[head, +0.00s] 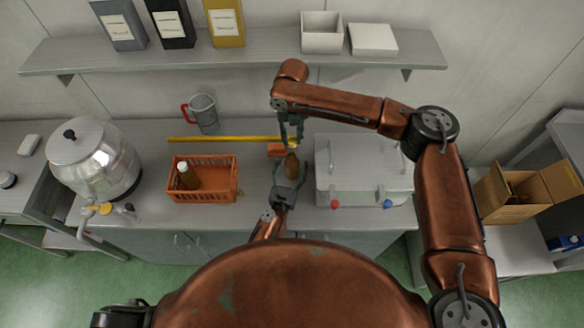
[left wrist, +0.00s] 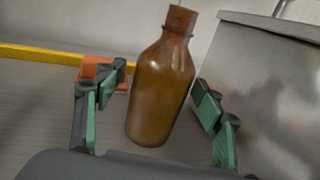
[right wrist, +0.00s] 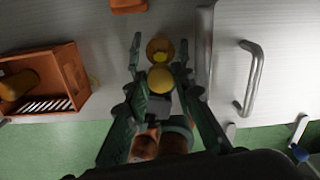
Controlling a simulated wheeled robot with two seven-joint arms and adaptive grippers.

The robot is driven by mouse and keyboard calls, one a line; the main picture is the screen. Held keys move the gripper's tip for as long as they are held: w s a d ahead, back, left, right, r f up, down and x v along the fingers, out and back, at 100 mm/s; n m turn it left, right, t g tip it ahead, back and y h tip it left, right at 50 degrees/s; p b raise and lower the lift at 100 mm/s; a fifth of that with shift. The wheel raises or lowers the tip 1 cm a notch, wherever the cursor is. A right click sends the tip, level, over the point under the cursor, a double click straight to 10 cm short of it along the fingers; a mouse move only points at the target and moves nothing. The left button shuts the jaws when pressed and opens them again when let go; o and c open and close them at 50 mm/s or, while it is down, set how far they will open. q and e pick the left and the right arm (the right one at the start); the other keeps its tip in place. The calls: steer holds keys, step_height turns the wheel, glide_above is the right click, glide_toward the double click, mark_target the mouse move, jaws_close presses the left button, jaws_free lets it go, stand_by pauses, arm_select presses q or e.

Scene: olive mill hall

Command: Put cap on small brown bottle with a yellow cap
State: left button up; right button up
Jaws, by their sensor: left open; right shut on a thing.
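The small brown bottle (head: 292,164) stands on the grey worktop. My left gripper (head: 289,176) is at the bottle's near side. My right gripper (head: 291,136) points down just above the bottle, shut on the yellow cap (right wrist: 160,80). The right wrist view shows the cap nearer than the bottle's brown top (right wrist: 158,46). Whether cap and neck touch cannot be told.
An orange block (head: 277,150) lies close left of the bottle. A yellow bar (head: 225,139) lies behind. An orange crate (head: 203,197) holds another brown bottle (head: 187,178). A grey metal box with handles (head: 365,165) stands close right.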

arm_select(q)
steer(key=shift+c, duration=0.7)
jaws_close()
